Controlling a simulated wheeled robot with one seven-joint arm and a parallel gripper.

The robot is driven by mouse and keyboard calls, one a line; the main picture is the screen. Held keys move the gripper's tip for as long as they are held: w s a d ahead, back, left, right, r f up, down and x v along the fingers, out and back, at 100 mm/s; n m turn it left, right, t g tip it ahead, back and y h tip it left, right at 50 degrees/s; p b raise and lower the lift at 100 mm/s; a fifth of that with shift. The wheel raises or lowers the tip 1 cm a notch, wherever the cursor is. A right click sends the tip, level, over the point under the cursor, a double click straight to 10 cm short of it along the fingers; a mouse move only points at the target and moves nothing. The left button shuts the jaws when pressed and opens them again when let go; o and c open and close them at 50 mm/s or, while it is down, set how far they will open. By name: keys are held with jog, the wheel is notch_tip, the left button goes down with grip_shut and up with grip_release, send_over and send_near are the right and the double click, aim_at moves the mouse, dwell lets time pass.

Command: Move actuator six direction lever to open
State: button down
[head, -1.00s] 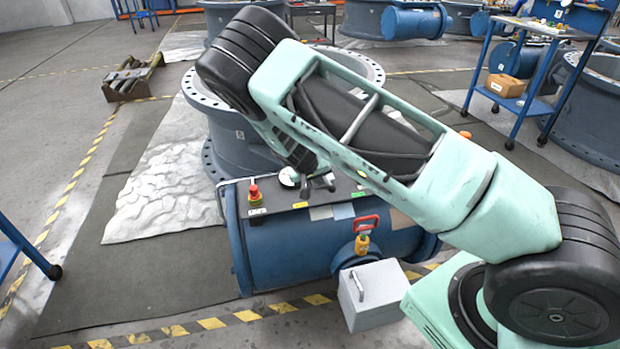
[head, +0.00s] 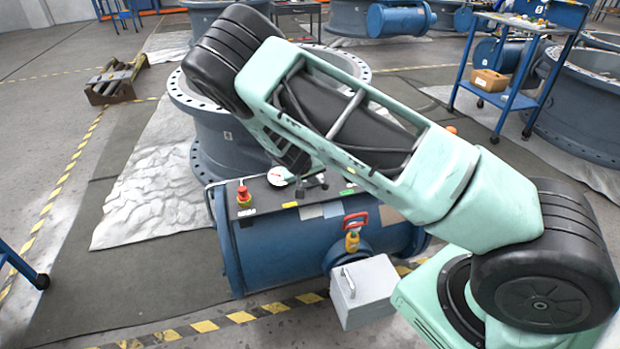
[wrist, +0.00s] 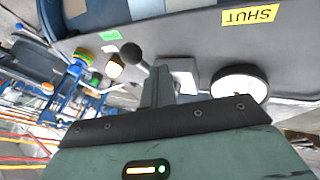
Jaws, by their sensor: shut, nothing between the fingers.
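The actuator (head: 310,250) is a blue cylinder with a dark top panel, in the middle of the head view. In the wrist view, a direction lever with a dark ball knob (wrist: 131,54) leans from a pale block (wrist: 182,76) toward the green label (wrist: 110,35), away from the yellow SHUT label (wrist: 250,14). The green label's text is too small to read. My gripper (wrist: 158,86) is shut and empty, close beside the lever stalk; I cannot tell if they touch. In the head view my arm partly covers this spot.
A round gauge (wrist: 240,84) sits beside the lever. A red stop button (head: 243,195) is on the panel's left end. A red handle (head: 356,220) and a grey box (head: 363,290) are at the actuator's front. A large flanged valve body (head: 225,140) stands behind.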

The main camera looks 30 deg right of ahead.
jog(key=d+n+t, duration=0.1)
jog(key=n, duration=0.1)
jog(key=s+n+t+y, duration=0.1)
jog(key=n, duration=0.1)
jog(key=shift+d+p, duration=0.4)
jog(key=shift+d, duration=0.65)
